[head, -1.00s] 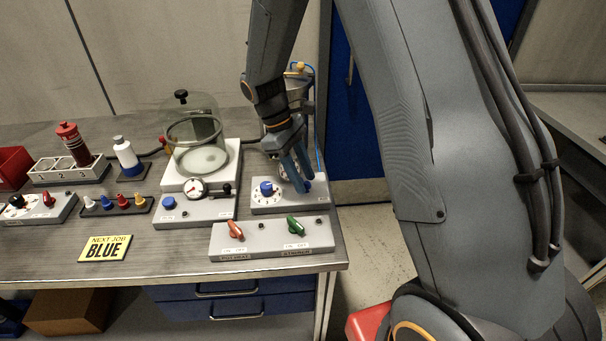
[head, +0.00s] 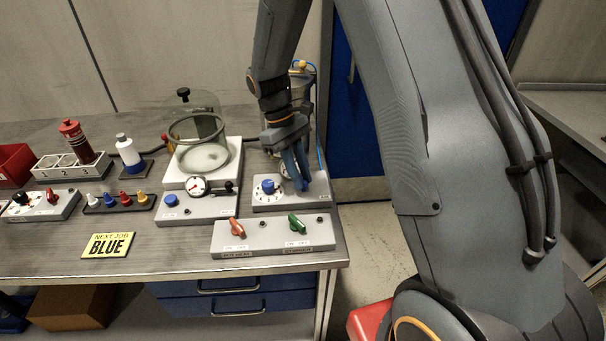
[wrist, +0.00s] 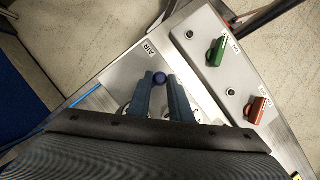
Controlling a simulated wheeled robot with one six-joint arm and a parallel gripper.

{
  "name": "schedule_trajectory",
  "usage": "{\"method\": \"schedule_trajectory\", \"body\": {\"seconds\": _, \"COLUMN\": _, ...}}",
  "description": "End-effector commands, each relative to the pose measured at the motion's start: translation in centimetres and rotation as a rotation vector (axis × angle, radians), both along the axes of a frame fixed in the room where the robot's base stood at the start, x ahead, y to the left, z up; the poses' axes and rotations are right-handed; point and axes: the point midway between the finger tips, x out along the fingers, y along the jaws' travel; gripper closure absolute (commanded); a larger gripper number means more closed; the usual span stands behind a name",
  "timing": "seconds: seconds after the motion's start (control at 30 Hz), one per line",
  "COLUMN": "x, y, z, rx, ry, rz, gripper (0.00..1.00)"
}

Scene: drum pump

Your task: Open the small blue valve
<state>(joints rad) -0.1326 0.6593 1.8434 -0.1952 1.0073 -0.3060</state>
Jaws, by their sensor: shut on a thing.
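The small blue valve (wrist: 159,77) is a round blue knob on a light grey box (wrist: 125,68), beside the label AIR. In the wrist view it sits between my two blue-grey fingertips. My gripper (wrist: 160,82) is shut on it, with the fingers pointing down at the box's right part in the head view (head: 302,184). There the fingers hide most or all of the valve. A larger blue knob (head: 268,186) on a white dial stands on the same box, left of the fingers.
In front is a grey box with a red switch (head: 237,228) and a green switch (head: 297,223). To the left are a glass bell jar (head: 197,140), a gauge box with a blue knob (head: 171,200), and a yellow NEXT JOB BLUE sign (head: 107,245). The table's right edge is close.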

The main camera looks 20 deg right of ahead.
Motion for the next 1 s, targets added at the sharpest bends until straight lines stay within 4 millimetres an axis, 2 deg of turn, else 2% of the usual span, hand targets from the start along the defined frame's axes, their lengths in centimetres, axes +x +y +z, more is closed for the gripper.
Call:
{"method": "schedule_trajectory", "body": {"seconds": 0.2, "x": 0.1, "y": 0.1, "z": 0.1, "rx": 0.001, "ry": -0.003, "rz": -0.001, "gripper": 1.00}}
{"method": "schedule_trajectory", "body": {"seconds": 0.23, "x": 0.1, "y": 0.1, "z": 0.1, "rx": 0.001, "ry": -0.003, "rz": -0.001, "gripper": 0.80}}
{"method": "schedule_trajectory", "body": {"seconds": 0.33, "x": 0.1, "y": 0.1, "z": 0.1, "rx": 0.001, "ry": -0.003, "rz": -0.001, "gripper": 0.63}}
{"method": "schedule_trajectory", "body": {"seconds": 0.67, "x": 0.1, "y": 0.1, "z": 0.2, "rx": 0.000, "ry": -0.002, "rz": 0.000, "gripper": 0.63}}
{"method": "schedule_trajectory", "body": {"seconds": 0.77, "x": 0.5, "y": 0.3, "z": 1.0, "rx": 0.001, "ry": -0.005, "rz": 0.001, "gripper": 0.63}}
{"method": "schedule_trajectory", "body": {"seconds": 1.0, "x": 1.8, "y": 1.1, "z": 4.5, "rx": 0.002, "ry": -0.007, "rz": 0.001, "gripper": 0.63}}
